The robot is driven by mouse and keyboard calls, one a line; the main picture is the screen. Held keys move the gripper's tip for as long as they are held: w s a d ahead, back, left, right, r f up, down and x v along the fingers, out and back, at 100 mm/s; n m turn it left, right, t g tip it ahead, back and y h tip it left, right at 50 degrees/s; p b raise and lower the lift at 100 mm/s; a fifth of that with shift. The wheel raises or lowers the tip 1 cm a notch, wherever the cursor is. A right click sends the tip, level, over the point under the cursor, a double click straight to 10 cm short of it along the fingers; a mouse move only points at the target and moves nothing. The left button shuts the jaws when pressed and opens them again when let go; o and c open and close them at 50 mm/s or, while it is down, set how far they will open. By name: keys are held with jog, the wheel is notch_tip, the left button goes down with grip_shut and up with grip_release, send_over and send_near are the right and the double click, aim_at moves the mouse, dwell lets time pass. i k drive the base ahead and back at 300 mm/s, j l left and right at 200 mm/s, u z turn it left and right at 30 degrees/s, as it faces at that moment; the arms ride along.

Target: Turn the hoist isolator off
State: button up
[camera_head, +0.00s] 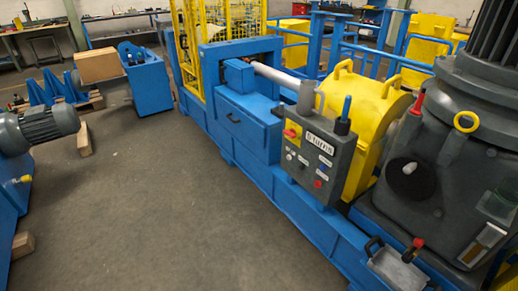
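A grey control box (318,155) stands on the blue machine frame, right of the middle. A red rotary knob on a yellow plate (292,133) sits at its upper left, beside a white label whose text I cannot read surely. Small buttons and a red button (318,184) are lower on its face. A blue-handled lever (345,110) stands up at the box's right top. On the dark grey machine at the right are a red handle (417,102) and a pale knob on a black disc (409,169). I cannot tell which control is the hoist isolator. My gripper is not in view.
A yellow rounded guard (375,115) stands behind the box. A red-tipped lever (414,247) and a grey tray-like part (394,268) jut out low at the right. A grey motor (45,125) stands at the left. The grey floor (170,210) between is clear.

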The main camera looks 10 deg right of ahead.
aim_at(291, 134)
jog(key=i+z, duration=0.15)
jog(key=i, duration=0.15)
jog(key=i+j+z, duration=0.15)
jog(key=i+j, duration=0.4)
jog(key=i+j+z, duration=0.1)
jog(key=i+j, duration=0.3)
jog(key=j, duration=0.15)
jog(key=i+j, duration=0.4)
jog(key=i+j+z, duration=0.15)
jog(key=i+j, duration=0.2)
jog(key=j, duration=0.25)
